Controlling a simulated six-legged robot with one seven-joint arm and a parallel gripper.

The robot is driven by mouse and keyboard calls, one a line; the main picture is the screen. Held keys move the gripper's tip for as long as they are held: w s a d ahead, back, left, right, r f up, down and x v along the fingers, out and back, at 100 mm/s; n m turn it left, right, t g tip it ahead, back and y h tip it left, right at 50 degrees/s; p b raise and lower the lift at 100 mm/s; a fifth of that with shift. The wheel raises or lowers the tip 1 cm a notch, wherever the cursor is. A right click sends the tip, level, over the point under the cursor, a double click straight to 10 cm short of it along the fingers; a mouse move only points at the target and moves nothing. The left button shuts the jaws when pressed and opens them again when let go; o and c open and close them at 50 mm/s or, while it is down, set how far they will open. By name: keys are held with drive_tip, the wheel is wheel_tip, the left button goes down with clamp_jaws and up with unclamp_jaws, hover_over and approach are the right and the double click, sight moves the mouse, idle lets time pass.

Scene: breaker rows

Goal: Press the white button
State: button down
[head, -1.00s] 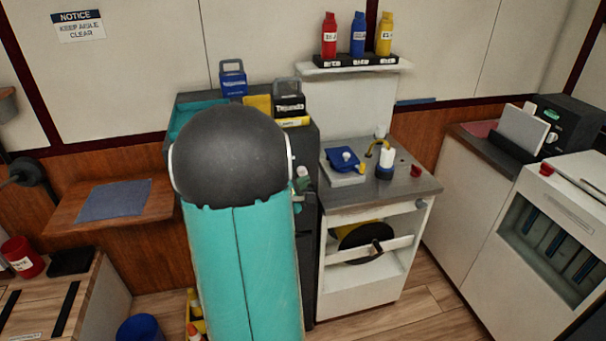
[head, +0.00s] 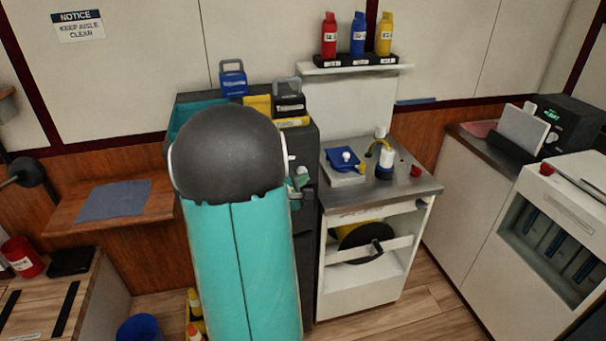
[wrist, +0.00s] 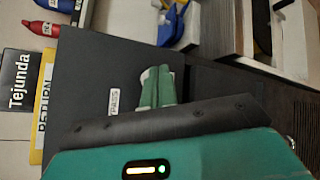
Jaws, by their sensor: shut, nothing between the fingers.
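In the wrist view, my gripper (wrist: 157,88) is shut, with its two green fingers together and empty. They point at the dark panel (wrist: 95,75) of the tall cabinet. A small pale round piece (wrist: 147,73) shows just past the fingertips and is partly hidden by them. It looks like the white button, but I cannot tell whether the fingers touch it. In the head view, a small pale spot (head: 302,171) shows on the right side of the dark cabinet (head: 308,235), beside my arm. My arm hides most of the cabinet and most of my gripper there.
A steel-topped cart (head: 410,187) stands right of the cabinet, with a blue device (head: 343,158), a white bottle and a red knob (head: 415,171). A shelf (head: 345,67) holds red, blue and yellow bottles. Bins top the cabinet. Floor shows right of the cart.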

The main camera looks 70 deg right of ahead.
drive_tip(key=shift+w+d, duration=0.35)
drive_tip(key=shift+d, duration=0.2)
idle(0.6)
drive_tip(key=shift+a, duration=0.1)
drive_tip(key=shift+s+a, duration=0.65)
drive_tip(key=shift+a, duration=0.35)
drive_tip(key=shift+a, duration=0.1)
drive_tip(key=s+a, duration=0.1)
drive_tip(key=a, duration=0.1)
drive_tip(key=s+a, duration=0.1)
drive_tip(key=a, duration=0.1)
drive_tip(key=shift+s, duration=0.3)
idle(0.8)
